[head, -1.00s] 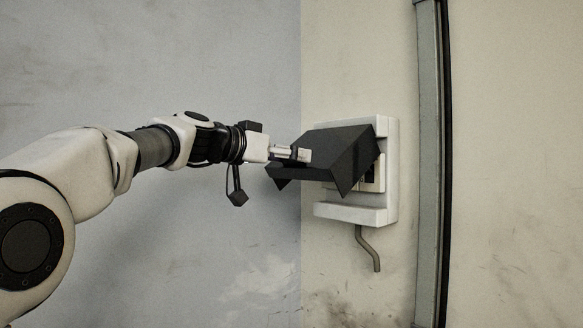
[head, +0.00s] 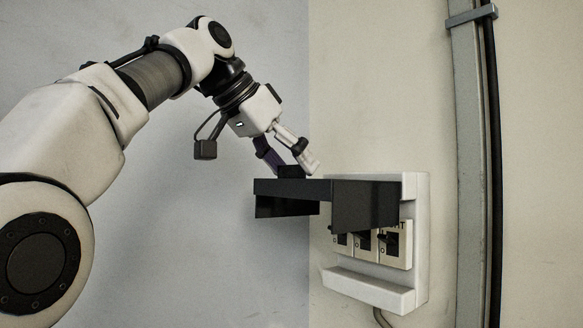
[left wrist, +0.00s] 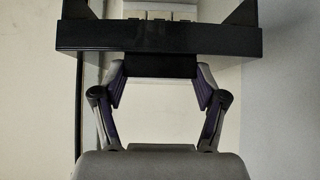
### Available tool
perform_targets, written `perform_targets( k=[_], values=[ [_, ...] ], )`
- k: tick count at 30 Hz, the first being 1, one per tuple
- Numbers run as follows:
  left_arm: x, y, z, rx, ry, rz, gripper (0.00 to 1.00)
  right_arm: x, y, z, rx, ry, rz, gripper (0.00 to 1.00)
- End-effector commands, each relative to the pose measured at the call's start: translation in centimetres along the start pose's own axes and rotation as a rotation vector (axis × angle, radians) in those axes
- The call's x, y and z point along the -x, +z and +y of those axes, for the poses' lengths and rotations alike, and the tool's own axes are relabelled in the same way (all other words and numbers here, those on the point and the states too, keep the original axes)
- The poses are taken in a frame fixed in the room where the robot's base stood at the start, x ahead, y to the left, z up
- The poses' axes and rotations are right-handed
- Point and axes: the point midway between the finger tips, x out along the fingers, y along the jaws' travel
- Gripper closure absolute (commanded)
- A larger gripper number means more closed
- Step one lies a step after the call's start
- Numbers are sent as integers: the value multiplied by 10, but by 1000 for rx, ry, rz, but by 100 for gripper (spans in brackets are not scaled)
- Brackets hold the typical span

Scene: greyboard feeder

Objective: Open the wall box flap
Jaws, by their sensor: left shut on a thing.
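The wall box (head: 421,240) is a white housing on the wall at the right of the head view. Its black flap (head: 285,188) is raised and sticks out roughly level from the box, with a row of switches (head: 363,244) showing below it. My left gripper (head: 297,172) is above the flap's outer end, shut on a small black tab there. In the left wrist view the flap (left wrist: 160,38) spans the top, and both fingers (left wrist: 161,80) press on the tab from either side. My right gripper is not in view.
A vertical grey conduit (head: 470,150) with a dark cable runs down the wall right of the box. A thin bent pipe (head: 383,318) comes out below the box. The wall left of the flap is clear.

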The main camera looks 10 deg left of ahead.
Motion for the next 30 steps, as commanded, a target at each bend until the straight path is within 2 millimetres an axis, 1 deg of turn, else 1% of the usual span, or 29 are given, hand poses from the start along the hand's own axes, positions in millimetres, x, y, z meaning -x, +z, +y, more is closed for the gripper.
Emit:
perform_targets(
  k=[12,13,14,15,30],
  values=[
    [-2,2,1,0,3,-14,91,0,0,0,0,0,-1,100],
    [-2,2,1,0,3,-13,18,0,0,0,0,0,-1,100],
    [-2,2,1,0,3,-13,7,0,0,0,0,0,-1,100],
    [-1,1,1,0,3,-13,2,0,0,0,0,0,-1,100],
    [0,1,1,0,2,-8,2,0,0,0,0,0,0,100]
  ],
)
